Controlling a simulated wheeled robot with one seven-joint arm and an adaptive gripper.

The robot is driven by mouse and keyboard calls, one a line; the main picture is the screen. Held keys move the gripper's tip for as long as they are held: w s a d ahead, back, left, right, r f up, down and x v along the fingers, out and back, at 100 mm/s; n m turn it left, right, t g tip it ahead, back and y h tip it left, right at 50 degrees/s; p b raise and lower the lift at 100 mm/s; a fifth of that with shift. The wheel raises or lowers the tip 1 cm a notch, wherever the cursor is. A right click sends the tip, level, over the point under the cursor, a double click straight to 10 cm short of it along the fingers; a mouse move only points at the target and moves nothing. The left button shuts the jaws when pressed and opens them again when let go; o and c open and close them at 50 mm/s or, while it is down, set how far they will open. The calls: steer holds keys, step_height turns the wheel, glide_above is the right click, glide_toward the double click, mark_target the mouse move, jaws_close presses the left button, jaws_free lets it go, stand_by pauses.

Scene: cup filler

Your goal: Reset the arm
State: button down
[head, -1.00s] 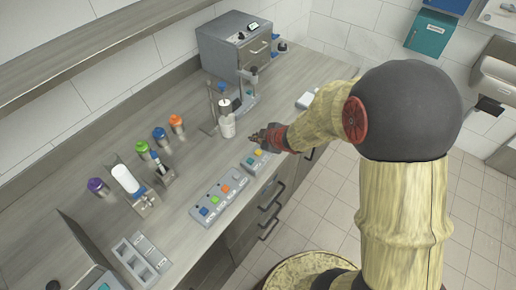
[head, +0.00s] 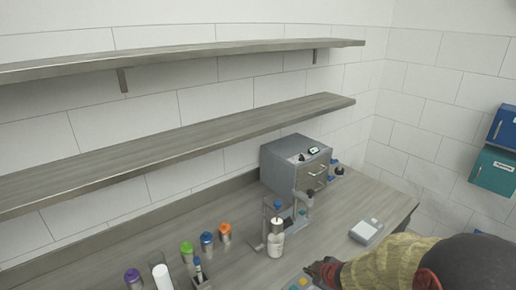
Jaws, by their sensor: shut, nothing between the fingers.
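My gripper (head: 322,272) shows at the bottom edge of the head view, dark with red parts, at the end of my yellow-sleeved arm. It is shut and empty. It is over the front part of the counter, beside a small panel with coloured buttons (head: 300,283) that is mostly cut off by the frame. A white cup (head: 275,245) stands in the filler stand (head: 301,212), behind and to the left of my gripper, apart from it. The lower part of my arm is out of the frame.
A grey box machine (head: 285,165) stands at the back right of the counter (head: 240,270). Purple, green, blue and orange capped bottles (head: 207,245) stand at left. A small white device (head: 366,231) lies at right. Two empty shelves (head: 180,150) run along the wall above.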

steer(key=s+d+f+m+g+h, duration=0.1)
steer(key=s+d+m+g+h, duration=0.1)
steer(key=s+d+m+h, duration=0.3)
steer(key=s+d+r+m+g, duration=0.25)
steer(key=s+r, duration=0.35)
steer(key=s, duration=0.3)
steer(key=s+a+r+m+t+y, duration=0.1)
steer(key=s+a+r+m, duration=0.1)
steer(key=s+a+r, duration=0.2)
steer(key=s+a+r+m+t+y, duration=0.1)
steer(key=s+a+r, duration=0.4)
steer(key=s+r, duration=0.5)
step_height(320, 180, up, 5)
steer(key=shift+s+a+f+m+y, duration=0.15)
steer(key=shift+s+m+y, duration=0.1)
steer(key=shift+m+y, duration=0.35)
